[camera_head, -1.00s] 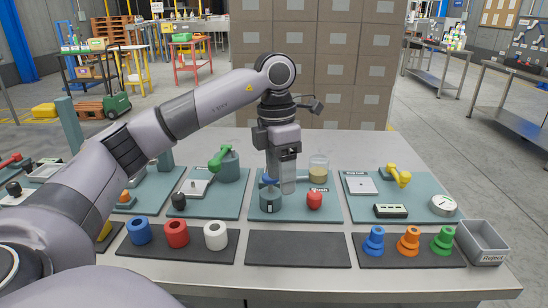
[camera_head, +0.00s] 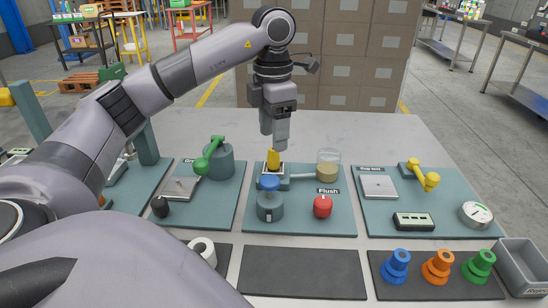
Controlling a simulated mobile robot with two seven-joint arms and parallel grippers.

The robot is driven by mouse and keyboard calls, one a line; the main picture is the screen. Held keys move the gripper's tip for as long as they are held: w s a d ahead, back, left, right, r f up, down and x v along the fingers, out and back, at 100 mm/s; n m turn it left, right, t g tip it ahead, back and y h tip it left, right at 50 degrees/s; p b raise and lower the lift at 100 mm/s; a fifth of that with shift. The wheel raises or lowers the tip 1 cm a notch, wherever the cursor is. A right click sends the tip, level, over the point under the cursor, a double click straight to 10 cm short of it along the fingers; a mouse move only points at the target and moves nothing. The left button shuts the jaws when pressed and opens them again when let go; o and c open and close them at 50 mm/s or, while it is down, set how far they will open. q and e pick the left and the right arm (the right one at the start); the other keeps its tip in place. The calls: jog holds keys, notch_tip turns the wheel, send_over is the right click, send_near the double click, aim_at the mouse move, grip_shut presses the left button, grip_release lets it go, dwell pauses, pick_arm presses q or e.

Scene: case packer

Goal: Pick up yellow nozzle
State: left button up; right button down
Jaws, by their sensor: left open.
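A small upright yellow piece, which looks like the yellow nozzle (camera_head: 273,159), stands in a light square holder on the middle teal plate (camera_head: 335,222) marked Flush. My left gripper (camera_head: 273,143) points straight down just above it, with its fingertips close to the nozzle's top. The fingers are seen edge-on, and nothing hangs from them; they look open and empty. The nozzle's lower part is hidden by the holder. My right gripper is not in view.
A blue-topped grey device (camera_head: 270,204) and red knob (camera_head: 322,206) stand in front of the nozzle. A jar (camera_head: 328,164) stands right of it. A yellow handle (camera_head: 422,176) is on the right plate. A bare dark mat (camera_head: 303,273) lies at the front.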

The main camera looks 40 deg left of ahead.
aim_at(274, 155)
pick_arm(q)
jog(key=f, duration=0.6)
jog(key=shift+w+a+f, duration=0.1)
jog(key=shift+w+a, duration=0.1)
grip_shut()
